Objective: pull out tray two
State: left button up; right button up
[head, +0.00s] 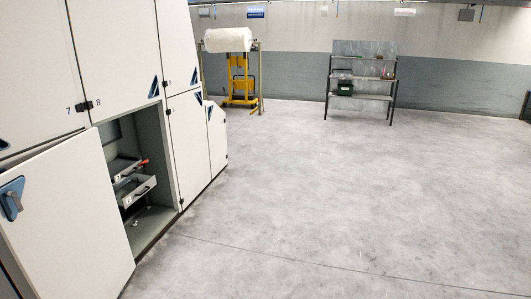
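An open bay (158,222) in the white cabinet row at the left holds two grey trays, one above the other. The lower tray (150,184) has a dark handle and a small label at its front left, too small to read surely; I take it to be tray two. The upper tray (118,178) sits just above it and also has a small label, with something red at its right end. How far either tray is out is hard to tell. Neither of my grippers is in view.
A white door (75,225) with a blue latch (11,198) stands open left of the bay. Closed cabinet doors (188,145) continue beyond it. A yellow lift (240,85) with a white roll and a shelf rack (361,78) stand at the back. The grey floor (330,200) is clear.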

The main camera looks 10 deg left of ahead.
aim_at(128, 186)
jog(key=i+u, duration=0.25)
jog(key=i, duration=0.25)
jog(key=i+u, duration=0.25)
jog(key=i, duration=0.25)
jog(key=i+l+u, duration=0.25)
jog(key=i, duration=0.25)
jog(key=i+j+u, duration=0.15)
jog(key=i, duration=0.8)
jog(key=i+j+u, duration=0.15)
jog(key=i, duration=0.8)
jog(key=i+j+z, duration=0.3)
jog(key=i+j, duration=0.2)
jog(key=i, duration=0.15)
jog(key=i+j+z, duration=0.3)
jog(key=i+j, duration=0.3)
